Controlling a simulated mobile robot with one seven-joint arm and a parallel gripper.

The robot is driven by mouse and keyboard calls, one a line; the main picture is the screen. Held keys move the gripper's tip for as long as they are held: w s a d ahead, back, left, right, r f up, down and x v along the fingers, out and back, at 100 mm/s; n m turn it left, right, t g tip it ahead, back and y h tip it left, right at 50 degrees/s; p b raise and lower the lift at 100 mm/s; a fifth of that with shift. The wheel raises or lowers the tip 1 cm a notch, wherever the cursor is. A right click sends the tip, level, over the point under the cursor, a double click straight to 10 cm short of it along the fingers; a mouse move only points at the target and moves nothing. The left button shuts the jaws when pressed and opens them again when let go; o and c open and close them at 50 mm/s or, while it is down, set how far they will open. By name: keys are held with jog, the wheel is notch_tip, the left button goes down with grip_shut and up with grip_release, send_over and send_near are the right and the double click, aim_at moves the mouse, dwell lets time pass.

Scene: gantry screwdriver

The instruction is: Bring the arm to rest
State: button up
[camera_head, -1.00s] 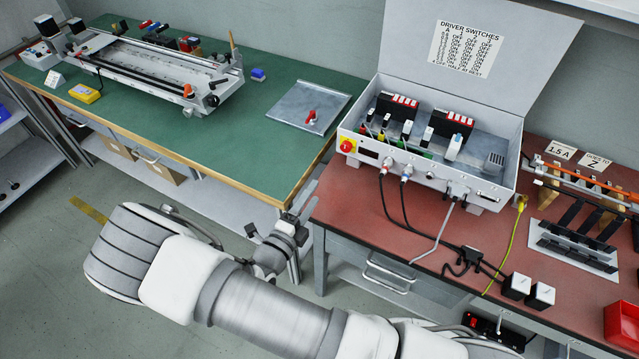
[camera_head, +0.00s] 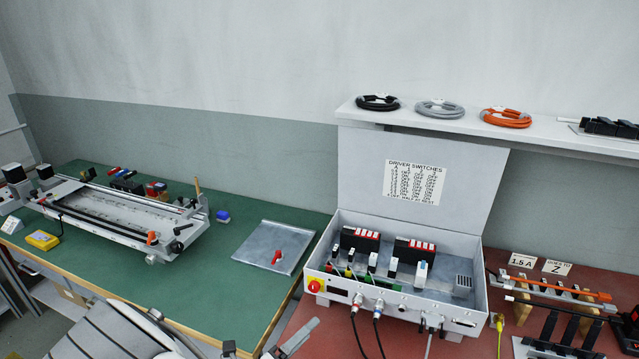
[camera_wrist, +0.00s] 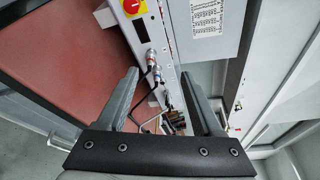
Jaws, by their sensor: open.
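My gripper (camera_wrist: 163,95) shows in the wrist view with its two grey fingers apart and nothing between them. Beyond the fingers lie the front of the control box, with cable plugs, and the red bench top. In the head view only part of my arm shows at the bottom left, and a grey finger (camera_head: 292,338) shows at the bottom edge near the green bench's corner. The rest of my gripper is cut off by the frame there.
The open control box (camera_head: 395,297) stands on the red bench (camera_head: 296,325). The gantry (camera_head: 110,220) and a metal plate with a red part (camera_head: 265,240) sit on the green bench (camera_head: 190,300). Coiled cables (camera_head: 440,109) lie on the wall shelf (camera_head: 345,112).

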jog(key=s+d+r+m+g+y, duration=0.1)
jog(key=s+d+r+m+g, duration=0.2)
jog(key=d+r+m+g, duration=0.65)
jog(key=s+d+r+m+g+y, duration=0.1)
jog(key=s+d+r+m+g, duration=0.35)
jog(key=m, duration=0.95)
jog(key=s+d+r+m+t+y, duration=0.2)
jog(key=s+r+m+t+y, duration=0.1)
jog(key=r+m, duration=0.4)
jog(key=s+d+r+m+t+y, duration=0.1)
jog(key=s+r+m+t+y, duration=0.2)
jog(key=m, duration=0.9)
jog(key=shift+s+d+r+y+p, duration=0.4)
jog(key=shift+s+r+y, duration=0.7)
jog(key=shift+s+r, duration=0.75)
